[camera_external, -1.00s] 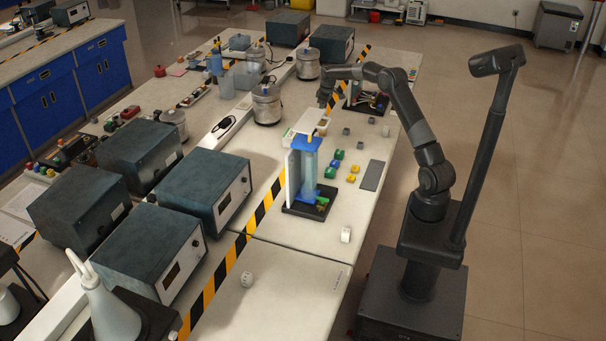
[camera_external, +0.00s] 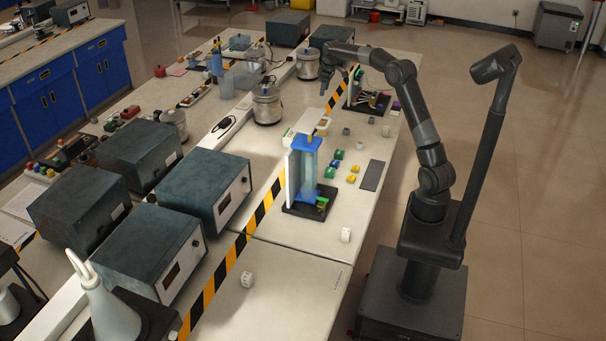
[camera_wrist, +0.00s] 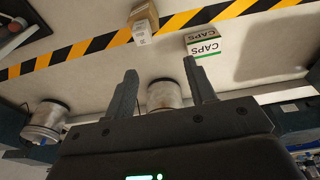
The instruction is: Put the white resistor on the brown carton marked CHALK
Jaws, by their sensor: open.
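My gripper (camera_wrist: 160,69) is open, with nothing between its fingers in the wrist view. In the external view my gripper (camera_external: 324,85) hangs over the far part of the bench. A small brown carton (camera_wrist: 147,12) with a white label stands by the striped tape at the top of the wrist view; its lettering is too small to read. It is ahead of the fingers and apart from them. I cannot make out the white resistor in either view, and I cannot pick the carton out in the external view.
A CAPS box (camera_wrist: 204,46) stands right of the carton. Metal pots (camera_wrist: 163,94) are close beyond and beside my fingers. A blue-topped stand (camera_external: 308,170), coloured blocks (camera_external: 353,178) and two white cubes (camera_external: 346,235) are on the bench. The near bench is mostly clear.

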